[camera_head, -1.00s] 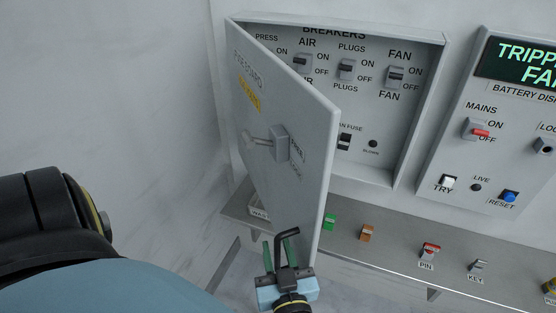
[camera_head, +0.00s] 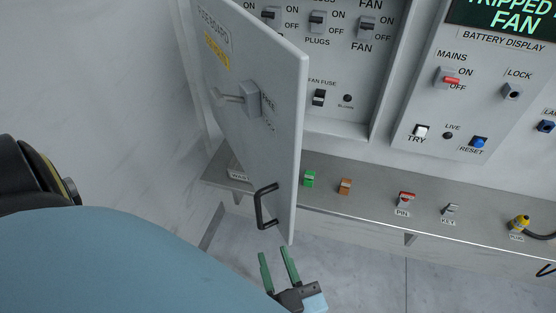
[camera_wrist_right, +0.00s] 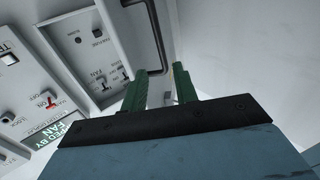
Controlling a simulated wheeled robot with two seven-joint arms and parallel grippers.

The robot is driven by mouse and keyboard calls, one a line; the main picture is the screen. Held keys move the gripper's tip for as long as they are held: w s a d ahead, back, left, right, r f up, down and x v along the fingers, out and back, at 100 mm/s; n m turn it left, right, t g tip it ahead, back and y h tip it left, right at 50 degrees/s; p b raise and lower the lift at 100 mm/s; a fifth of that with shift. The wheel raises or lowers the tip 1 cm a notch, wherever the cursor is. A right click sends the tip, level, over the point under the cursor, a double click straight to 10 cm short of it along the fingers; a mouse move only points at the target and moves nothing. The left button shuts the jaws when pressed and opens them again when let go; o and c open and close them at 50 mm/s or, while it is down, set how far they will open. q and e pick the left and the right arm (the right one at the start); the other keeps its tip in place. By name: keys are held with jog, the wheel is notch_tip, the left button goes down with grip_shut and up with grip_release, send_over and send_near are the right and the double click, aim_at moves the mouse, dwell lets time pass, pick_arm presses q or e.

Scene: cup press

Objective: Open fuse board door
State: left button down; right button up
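The grey fuse board door (camera_head: 275,130) stands swung out from its cabinet (camera_head: 340,115), hinged at the left. Its black bar handle (camera_head: 265,206) is near the door's lower free edge, and a grey latch lever (camera_head: 250,99) is higher up. My right gripper (camera_head: 278,268) is open and empty, with green fingers just below the handle and apart from it. In the right wrist view the open fingers (camera_wrist_right: 160,92) point toward the door, and the handle (camera_wrist_right: 157,40) shows beyond them. My left gripper is out of view.
A shelf (camera_head: 375,199) under the panels carries a green fuse (camera_head: 309,178), an orange fuse (camera_head: 345,186), a pin (camera_head: 405,199), a key (camera_head: 450,209) and a yellow plug (camera_head: 519,223). A battery panel (camera_head: 485,100) is at the right. Floor below is clear.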

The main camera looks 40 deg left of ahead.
jog(key=shift+s+d, duration=0.3)
jog(key=shift+d, duration=0.15)
